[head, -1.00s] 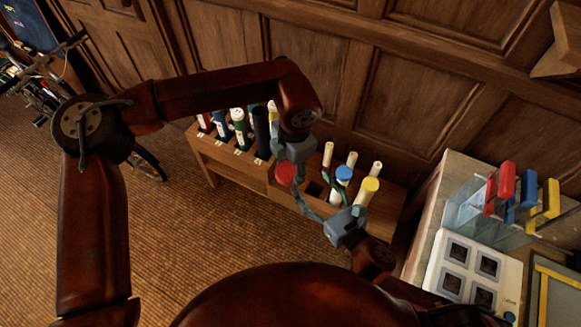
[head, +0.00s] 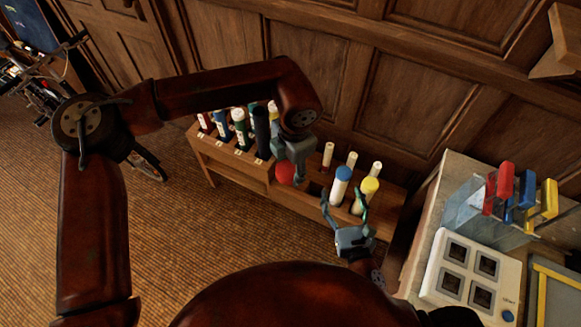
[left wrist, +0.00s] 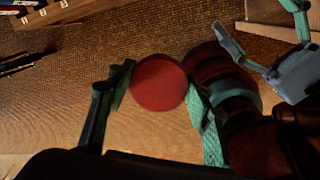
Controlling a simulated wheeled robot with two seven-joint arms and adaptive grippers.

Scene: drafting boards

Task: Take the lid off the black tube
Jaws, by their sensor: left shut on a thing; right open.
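The black tube (head: 261,133) stands upright in the left part of the wooden rack. Its top is dark, and I cannot tell a separate lid on it. My left gripper (head: 289,170) is to the right of it, shut on a red round cap (head: 285,174). In the left wrist view the red cap (left wrist: 159,83) shows as a disc between the two fingers; whether a tube is under it is hidden. My right gripper (head: 344,207) is open and empty, in front of the blue-capped tube (head: 340,185) and the yellow-capped tube (head: 367,190).
The wooden rack (head: 236,168) also holds several coloured tubes at the left and pale ones at the right. To the right, a table carries a white panel (head: 467,270) and a clear holder (head: 466,212) with coloured-handled things. The floor in front at left is clear.

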